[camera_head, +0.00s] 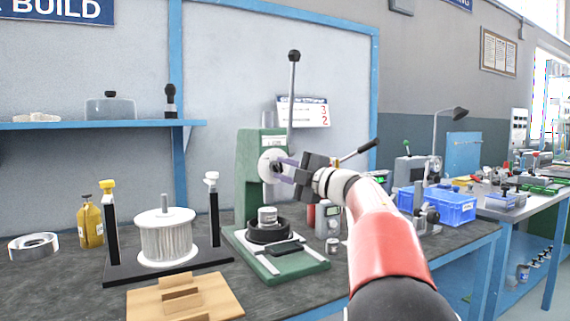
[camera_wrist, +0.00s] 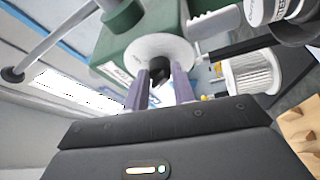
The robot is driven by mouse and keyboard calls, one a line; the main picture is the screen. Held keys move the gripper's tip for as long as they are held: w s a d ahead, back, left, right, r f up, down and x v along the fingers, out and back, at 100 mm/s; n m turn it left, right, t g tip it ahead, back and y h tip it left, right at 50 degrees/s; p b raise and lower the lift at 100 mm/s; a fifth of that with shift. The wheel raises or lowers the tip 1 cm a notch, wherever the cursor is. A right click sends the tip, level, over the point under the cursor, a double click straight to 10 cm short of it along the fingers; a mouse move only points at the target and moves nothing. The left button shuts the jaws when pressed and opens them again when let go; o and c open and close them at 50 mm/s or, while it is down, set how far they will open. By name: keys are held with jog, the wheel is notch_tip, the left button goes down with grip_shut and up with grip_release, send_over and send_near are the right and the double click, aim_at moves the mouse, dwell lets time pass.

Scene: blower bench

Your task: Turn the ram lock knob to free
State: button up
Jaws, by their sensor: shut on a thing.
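The green press (camera_head: 248,200) stands on the bench, with a tall lever (camera_head: 292,90) rising upright and ending in a dark ball. A white round plate (camera_head: 265,161) is on its upper body, also seen in the wrist view (camera_wrist: 140,48). The dark ram lock knob (camera_wrist: 160,75) sits in front of this plate. My gripper (camera_head: 284,171) reaches it from the right, and its two purplish fingers (camera_wrist: 160,88) are closed around the knob. The fingers hide much of the knob, and I cannot read any mark of its setting.
A stacked metal part (camera_head: 267,216) sits in a black ring (camera_head: 268,232) on the press base. A white pleated cylinder (camera_head: 165,236) on a black stand is at left, near a wooden block (camera_head: 184,299). A black-handled lever (camera_head: 358,150) extends above my wrist. Blue bins (camera_head: 450,207) stand right.

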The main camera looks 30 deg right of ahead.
jog(key=shift+r+n+g+p, duration=0.1)
jog(key=shift+n+g+p, duration=0.55)
jog(key=shift+n, duration=0.65)
jog(key=o, duration=1)
jog(key=b+v, duration=0.1)
jog(key=v, duration=0.6)
jog(key=shift+s+d, duration=0.15)
jog(key=shift+s, duration=0.2)
